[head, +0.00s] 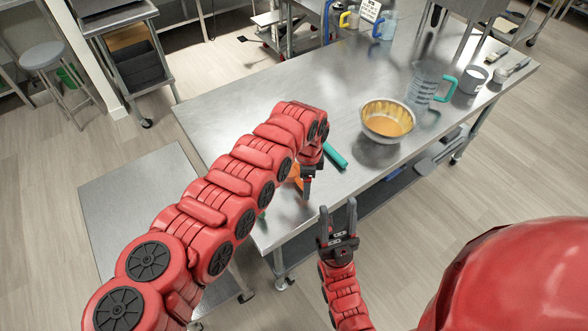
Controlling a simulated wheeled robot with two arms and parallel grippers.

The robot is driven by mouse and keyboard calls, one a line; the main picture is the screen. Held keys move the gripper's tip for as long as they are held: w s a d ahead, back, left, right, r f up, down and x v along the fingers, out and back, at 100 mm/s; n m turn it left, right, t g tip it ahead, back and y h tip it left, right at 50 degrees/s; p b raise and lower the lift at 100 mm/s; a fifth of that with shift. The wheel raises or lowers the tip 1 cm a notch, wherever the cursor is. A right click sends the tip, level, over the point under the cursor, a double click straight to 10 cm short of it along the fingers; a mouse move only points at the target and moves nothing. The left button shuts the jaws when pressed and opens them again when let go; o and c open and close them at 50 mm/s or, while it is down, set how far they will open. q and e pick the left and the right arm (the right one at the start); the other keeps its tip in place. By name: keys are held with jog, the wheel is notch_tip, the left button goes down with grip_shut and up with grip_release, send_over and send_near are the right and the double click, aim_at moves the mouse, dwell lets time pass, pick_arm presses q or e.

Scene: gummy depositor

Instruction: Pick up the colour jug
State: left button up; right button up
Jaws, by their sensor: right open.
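Several jugs are in view, and I cannot tell for sure which one is the colour jug. A clear jug with a teal handle (426,84) stands upright at the right part of the steel table (290,95). A jug with a blue handle (388,27) and one with a yellow handle (351,17) stand at the far edge. My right gripper (338,206) is open and empty at the table's near edge, apart from all the jugs. My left gripper (307,183) points down over the near part of the table; its fingers are too small and partly hidden to read.
A metal bowl of orange liquid (387,121) stands left of the teal-handled jug. A teal bar (335,155) and a partly hidden orange thing (294,172) lie by my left gripper. The table's left middle is clear.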

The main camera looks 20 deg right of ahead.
pick_arm(q)
grip_shut()
dwell(1.3)
